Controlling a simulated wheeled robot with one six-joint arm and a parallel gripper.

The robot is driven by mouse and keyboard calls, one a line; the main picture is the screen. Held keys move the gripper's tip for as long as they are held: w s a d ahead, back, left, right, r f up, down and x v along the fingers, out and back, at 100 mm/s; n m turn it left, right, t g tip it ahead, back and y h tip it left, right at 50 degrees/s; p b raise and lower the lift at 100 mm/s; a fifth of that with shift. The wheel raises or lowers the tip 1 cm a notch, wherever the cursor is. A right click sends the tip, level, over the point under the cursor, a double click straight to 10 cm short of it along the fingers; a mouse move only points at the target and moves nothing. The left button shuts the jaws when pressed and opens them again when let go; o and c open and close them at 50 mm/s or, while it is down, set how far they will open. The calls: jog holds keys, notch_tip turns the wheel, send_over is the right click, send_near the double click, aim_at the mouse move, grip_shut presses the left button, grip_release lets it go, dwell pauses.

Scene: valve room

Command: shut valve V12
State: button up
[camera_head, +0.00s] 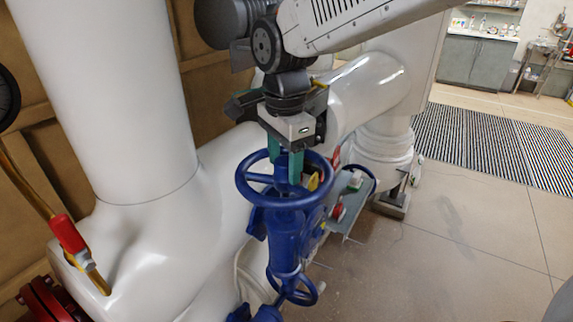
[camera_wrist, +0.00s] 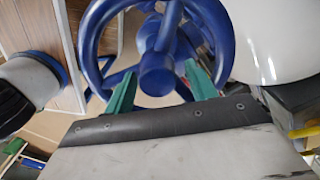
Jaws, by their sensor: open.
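A blue valve with a round spoked handwheel (camera_head: 285,200) stands in the middle of the head view, beside thick white pipes. I cannot read a V12 label on it. My gripper (camera_head: 285,165) points down at the wheel from above, with two green fingers apart. In the wrist view the fingers (camera_wrist: 160,93) reach toward the wheel (camera_wrist: 103,50), one on each side of its blue centre hub (camera_wrist: 157,72). The fingertips are at or just inside the rim; I cannot tell whether they touch the wheel. Nothing is held between them.
A second, smaller blue handwheel (camera_head: 297,290) sits lower down. A grey tray (camera_head: 350,222) with small items is right of the valve. A red-handled lever (camera_head: 68,235) is at left. Open floor (camera_head: 450,240) lies to the right, with a striped mat (camera_head: 490,145) behind.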

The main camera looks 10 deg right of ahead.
jog(key=shift+s+d+f, duration=0.1)
jog(key=shift+s+f, duration=0.05)
jog(key=shift+f, duration=0.05)
jog(key=shift+r, duration=2.9)
